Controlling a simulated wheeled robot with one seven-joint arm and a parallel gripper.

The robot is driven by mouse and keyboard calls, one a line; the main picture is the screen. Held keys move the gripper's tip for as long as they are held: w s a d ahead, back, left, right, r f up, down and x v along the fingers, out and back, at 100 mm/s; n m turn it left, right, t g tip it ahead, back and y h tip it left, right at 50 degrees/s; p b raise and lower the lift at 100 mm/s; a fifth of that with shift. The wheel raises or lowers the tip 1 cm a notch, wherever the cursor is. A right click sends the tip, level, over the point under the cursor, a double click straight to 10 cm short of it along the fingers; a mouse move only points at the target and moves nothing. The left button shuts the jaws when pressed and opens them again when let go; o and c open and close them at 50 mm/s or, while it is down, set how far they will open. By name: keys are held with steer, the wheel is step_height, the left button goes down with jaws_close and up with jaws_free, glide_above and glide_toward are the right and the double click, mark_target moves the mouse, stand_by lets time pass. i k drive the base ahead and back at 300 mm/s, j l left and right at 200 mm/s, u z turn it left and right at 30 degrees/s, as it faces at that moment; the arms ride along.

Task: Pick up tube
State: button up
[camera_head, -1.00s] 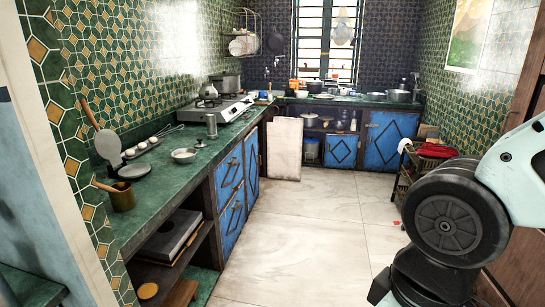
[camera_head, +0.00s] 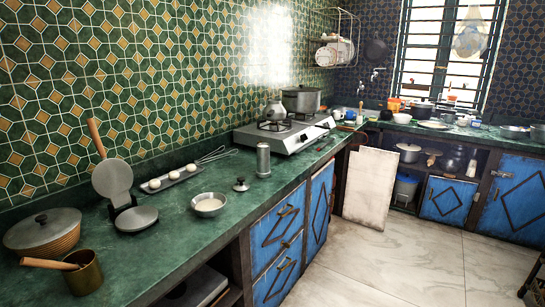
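A grey metal cylinder (camera_head: 263,160), the only tube-like thing I can make out, stands upright on the green counter (camera_head: 175,231). It is near the counter's front edge, just in front of the gas hotplate (camera_head: 290,130). A small dark-knobbed lid (camera_head: 241,185) lies close to its left, apart from it. My gripper is not in view, so its state and its distance from the cylinder do not show.
A metal bowl (camera_head: 209,204), a tray of white balls (camera_head: 172,177), a whisk (camera_head: 217,155) and an open long-handled press (camera_head: 113,180) are to its left. A lidded basket (camera_head: 42,233) and a brass pot (camera_head: 83,271) stand farther left. Floor (camera_head: 400,254) is clear.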

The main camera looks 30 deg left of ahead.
mark_target(263, 170)
steer(key=i+u, duration=0.1)
steer(key=i, duration=1.4)
steer(key=i+u, duration=0.45)
steer(key=i+l+u, duration=0.15)
steer(key=i+u, duration=0.35)
steer(key=i+j+u, duration=0.1)
steer(key=i+u, duration=0.6)
steer(key=u, duration=0.25)
